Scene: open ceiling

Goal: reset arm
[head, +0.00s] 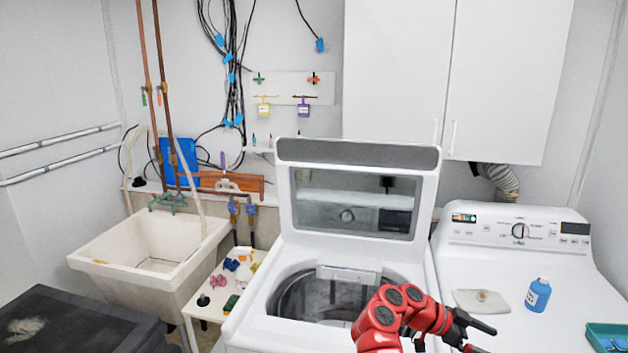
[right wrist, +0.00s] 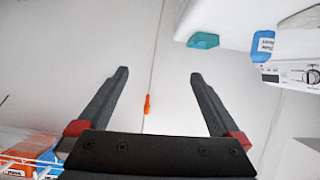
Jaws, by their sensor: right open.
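My right arm, red with a black gripper (head: 482,338), reaches in from the bottom of the head view. The gripper is over the front of the right-hand white machine (head: 470,236), near the open washer. In the right wrist view the gripper's two dark fingers (right wrist: 159,74) are spread wide with nothing between them. A small orange object (right wrist: 147,104) shows in the background beyond the fingers. My left gripper is not in view.
The top-loading washer (head: 250,318) has its lid (head: 358,152) raised. On the right machine are a blue bottle (head: 538,294), a pale tray (head: 466,300) and a green tray (head: 592,332). A sink (head: 90,262) and a small cluttered table (head: 196,308) stand left.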

